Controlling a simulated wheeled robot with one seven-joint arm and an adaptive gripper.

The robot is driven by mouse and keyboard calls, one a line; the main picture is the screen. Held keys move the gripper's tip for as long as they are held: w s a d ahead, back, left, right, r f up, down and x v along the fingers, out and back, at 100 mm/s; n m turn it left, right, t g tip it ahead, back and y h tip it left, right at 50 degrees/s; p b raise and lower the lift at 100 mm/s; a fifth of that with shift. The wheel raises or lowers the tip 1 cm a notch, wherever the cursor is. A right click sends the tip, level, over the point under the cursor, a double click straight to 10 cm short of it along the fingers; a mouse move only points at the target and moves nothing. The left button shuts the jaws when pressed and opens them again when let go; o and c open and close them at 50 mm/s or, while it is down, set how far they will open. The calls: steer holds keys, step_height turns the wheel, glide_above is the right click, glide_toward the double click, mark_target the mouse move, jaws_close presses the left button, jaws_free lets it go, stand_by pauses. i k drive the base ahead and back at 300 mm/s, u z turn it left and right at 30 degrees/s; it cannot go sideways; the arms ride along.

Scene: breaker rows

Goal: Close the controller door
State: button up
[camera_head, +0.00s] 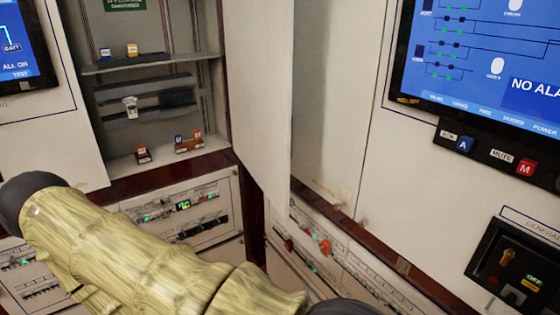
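The controller door looks to be the tall white panel (258,90) in the upper middle of the head view. It stands open, swung out at the right side of an open cabinet (112,85). Inside the cabinet are a grey shelf (150,61), a dark bar with a light handle-like piece (130,106), and several small coloured blocks on the shelf and floor. My arm crosses the lower left, below the door and apart from it in the picture. My gripper's fingers do not show.
A blue screen (480,60) is at the upper right, above a button strip (495,155) and a dark generator panel (515,265). Another screen (22,45) is at the left. Breaker rows (185,212) run below the cabinet. More controls (325,246) lie right of the door's bottom.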

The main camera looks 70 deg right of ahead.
mark_target(258, 37)
steer(key=u, duration=1.3)
steer(key=i, duration=0.9)
steer(key=z, duration=3.15)
